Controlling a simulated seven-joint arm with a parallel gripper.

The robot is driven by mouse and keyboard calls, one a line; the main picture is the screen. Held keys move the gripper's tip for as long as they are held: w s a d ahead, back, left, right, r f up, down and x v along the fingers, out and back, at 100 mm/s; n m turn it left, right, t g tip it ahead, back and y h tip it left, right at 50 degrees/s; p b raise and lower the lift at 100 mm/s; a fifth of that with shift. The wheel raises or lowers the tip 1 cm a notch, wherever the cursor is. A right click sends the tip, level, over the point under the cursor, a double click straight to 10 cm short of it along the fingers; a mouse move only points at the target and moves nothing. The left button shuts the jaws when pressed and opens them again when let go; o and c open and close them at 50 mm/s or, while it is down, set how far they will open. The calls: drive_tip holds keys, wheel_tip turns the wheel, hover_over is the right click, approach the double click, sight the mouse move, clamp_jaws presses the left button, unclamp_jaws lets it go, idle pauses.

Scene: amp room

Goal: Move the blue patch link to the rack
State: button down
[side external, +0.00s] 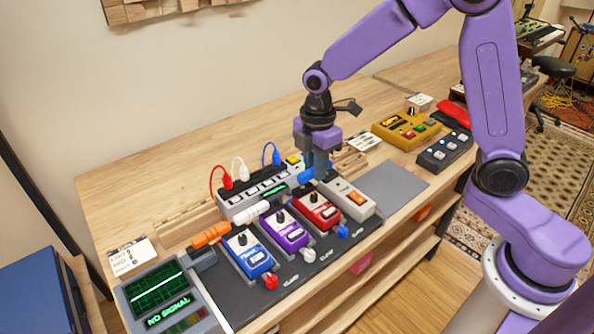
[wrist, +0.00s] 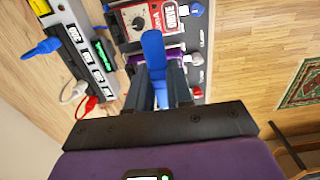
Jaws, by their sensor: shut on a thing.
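The blue patch link (wrist: 153,50) is between the fingers of my gripper (wrist: 160,88) in the wrist view, and it sticks out ahead of them. In the side view a blue part of it (side external: 305,175) shows at the fingertips of my gripper (side external: 319,170), above the back of the red pedal (side external: 318,212) and the grey pedal (side external: 347,197). My gripper is shut on the link and points down. I cannot tell whether the link touches the pedals. A wooden rail (side external: 172,222), which may be the rack, runs behind the pedals, partly hidden by the grey power box and my gripper.
The grey power box (side external: 238,203) has red, white and blue cables looping up. An orange link (side external: 210,235) and a white link (side external: 250,214) lie behind the blue (side external: 249,254) and purple (side external: 287,232) pedals. A screen (side external: 160,293) reads "NO SIGNAL".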

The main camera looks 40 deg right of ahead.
drive_tip(key=s+d+r, duration=0.2)
drive_tip(key=s+r, duration=0.1)
drive_tip(key=s, duration=0.3)
approach(352, 160)
drive_tip(key=shift+f, duration=2.45)
drive_tip(key=shift+f, duration=1)
idle(0.8)
drive_tip(key=c, duration=0.5)
unclamp_jaws()
drive_tip(key=shift+c, duration=0.2)
